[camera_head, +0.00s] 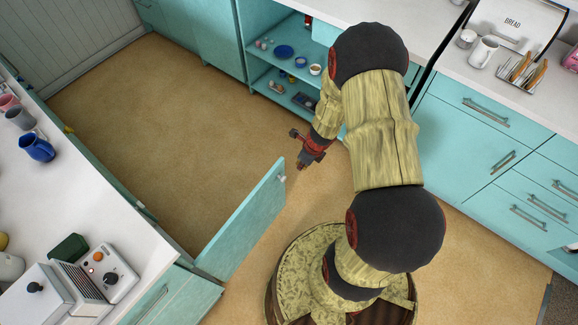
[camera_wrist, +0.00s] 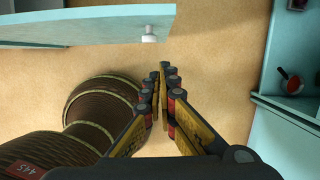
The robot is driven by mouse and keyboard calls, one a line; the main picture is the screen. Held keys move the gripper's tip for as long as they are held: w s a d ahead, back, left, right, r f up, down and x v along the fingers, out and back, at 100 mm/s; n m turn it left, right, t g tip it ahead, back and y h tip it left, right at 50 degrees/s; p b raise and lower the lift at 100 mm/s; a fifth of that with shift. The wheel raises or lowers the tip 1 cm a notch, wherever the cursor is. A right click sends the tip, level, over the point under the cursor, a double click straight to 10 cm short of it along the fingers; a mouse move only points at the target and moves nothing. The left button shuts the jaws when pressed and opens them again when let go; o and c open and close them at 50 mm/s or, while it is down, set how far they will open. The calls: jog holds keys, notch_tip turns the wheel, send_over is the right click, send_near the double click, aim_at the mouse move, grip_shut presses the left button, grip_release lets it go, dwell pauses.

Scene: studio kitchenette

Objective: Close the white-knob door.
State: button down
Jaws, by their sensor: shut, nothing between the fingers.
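The white-knob door (camera_head: 245,222) is a teal panel that stands open from the left counter, sticking out over the floor. Its white knob (camera_head: 282,179) sits near the free upper corner. In the wrist view the door (camera_wrist: 90,27) crosses the upper left, with the knob (camera_wrist: 149,35) at its right end. My gripper (camera_head: 301,165) is shut and empty, a little to the right of the knob and apart from it. In the wrist view my gripper's fingertips (camera_wrist: 164,66) are just right of and below the knob, with floor behind them.
An open teal shelf unit (camera_head: 258,85) with dishes stands behind my gripper. The left counter (camera_head: 85,215) carries mugs and a toaster. Teal drawers (camera_head: 480,115) line the right. The tan floor (camera_head: 160,130) left of the door is clear.

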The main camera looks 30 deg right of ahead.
jog(key=w+a+f+b, duration=0.2)
jog(key=w+f+b, duration=0.3)
jog(key=f, duration=0.4)
jog(key=shift+w+a+f, duration=0.25)
jog(key=shift+w+f, duration=0.05)
jog(key=shift+w, duration=0.2)
jog(key=shift+w, duration=0.1)
